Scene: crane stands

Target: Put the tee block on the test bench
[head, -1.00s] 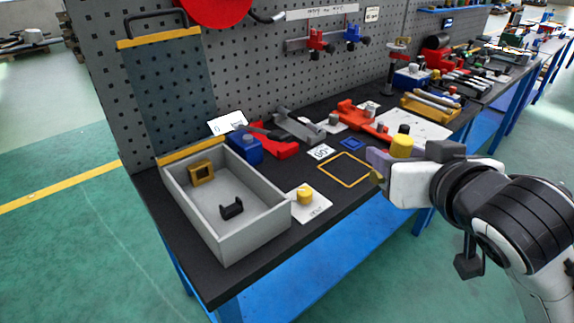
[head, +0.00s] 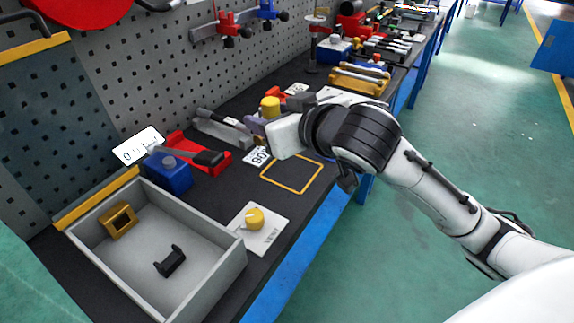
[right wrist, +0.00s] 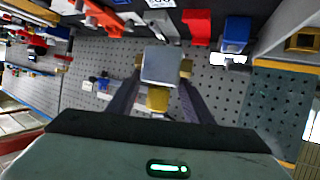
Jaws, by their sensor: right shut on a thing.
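My right gripper (head: 262,124) is shut on the tee block, a grey block with yellow ends. In the head view the block's yellow end (head: 270,107) shows above the fingers; the rest is mostly hidden by the gripper. In the right wrist view the tee block (right wrist: 161,65) sits between the fingertips. The test bench has a black top (head: 222,188) with a yellow square outline (head: 268,177). The gripper and block appear beyond the outline's far edge in the head view; their height above the bench is hard to tell. My left gripper is out of view.
A grey open tray (head: 243,262) holds a yellow block (head: 118,221) and a black bracket (head: 170,261). A yellow knob (head: 254,218) on a white plate, a blue block (head: 168,174) and a red holder (head: 212,160) stand nearby. A pegboard (head: 150,80) rises behind. The yellow outline is empty.

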